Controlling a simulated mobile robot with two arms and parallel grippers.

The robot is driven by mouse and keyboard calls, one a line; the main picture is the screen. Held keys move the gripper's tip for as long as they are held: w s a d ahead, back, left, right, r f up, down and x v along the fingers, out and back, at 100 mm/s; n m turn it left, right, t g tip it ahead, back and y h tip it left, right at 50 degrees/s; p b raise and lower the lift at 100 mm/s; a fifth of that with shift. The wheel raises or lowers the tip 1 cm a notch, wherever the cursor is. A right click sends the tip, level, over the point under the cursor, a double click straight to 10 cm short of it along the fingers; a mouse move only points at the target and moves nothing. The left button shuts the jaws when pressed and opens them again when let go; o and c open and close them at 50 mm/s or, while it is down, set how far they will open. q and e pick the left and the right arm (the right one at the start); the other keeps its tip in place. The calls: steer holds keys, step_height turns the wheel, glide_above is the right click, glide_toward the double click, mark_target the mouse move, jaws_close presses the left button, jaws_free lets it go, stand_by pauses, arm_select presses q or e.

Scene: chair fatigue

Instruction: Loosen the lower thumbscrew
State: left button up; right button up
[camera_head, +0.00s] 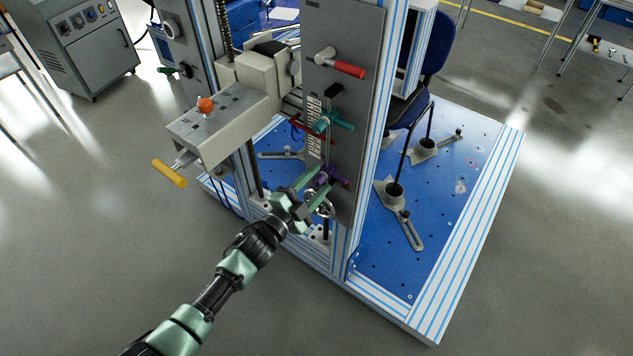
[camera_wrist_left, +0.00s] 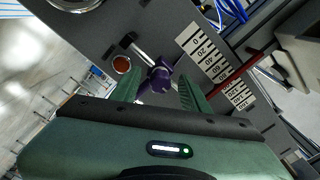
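The lower thumbscrew (camera_head: 323,178) is purple and sits low on the grey upright panel (camera_head: 343,45). It also shows in the left wrist view (camera_wrist_left: 160,79), between the two green fingers. My left gripper (camera_head: 312,188) is open, with one finger on either side of the thumbscrew; it also shows in the left wrist view (camera_wrist_left: 160,90). I see gaps beside the thumbscrew, and cannot tell whether either finger touches it. A teal thumbscrew (camera_head: 334,122) is higher on the same panel. My right gripper is in neither view.
A red handle (camera_head: 348,69) sticks out above the teal thumbscrew. A yellow-handled crank (camera_head: 169,173) and an orange knob (camera_head: 206,104) are on the block at left. A handwheel (camera_head: 320,204) is just below the gripper. The floor at front left is clear.

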arm_select(q)
steer(key=v, duration=0.7)
steer(key=shift+s+a, duration=0.25)
steer(key=shift+s, duration=0.05)
stand_by(0.4)
steer(key=s+a+f+n+g+y, duration=0.2)
steer(key=s+a+f+n+y, duration=0.15)
steer(key=f, duration=0.65)
steer(key=s+a+f+n+g+y, duration=0.1)
steer(key=s+a+f+n+y, duration=0.3)
steer(key=f, duration=0.6)
steer(key=s+a+f+n+g, duration=0.2)
steer(key=s+a+f, duration=0.35)
steer(key=f, duration=0.45)
steer(key=s+a+f+n+g+y, duration=0.1)
steer(key=s+f, duration=0.4)
steer(key=s, duration=0.6)
steer(key=s+a+f+n+g+y, duration=0.1)
steer(key=s+a+f+n+g, duration=0.1)
steer(key=s, duration=0.9)
steer(key=s+a+f+n+g+y, duration=0.1)
steer(key=s+a+f+n+g, duration=0.1)
steer(key=s+f+g, duration=0.3)
steer(key=s+f+n, duration=0.1)
steer(key=s+f, duration=0.2)
steer(key=s, duration=0.3)
steer(key=shift+a+g, duration=0.2)
steer(key=shift+g, duration=0.1)
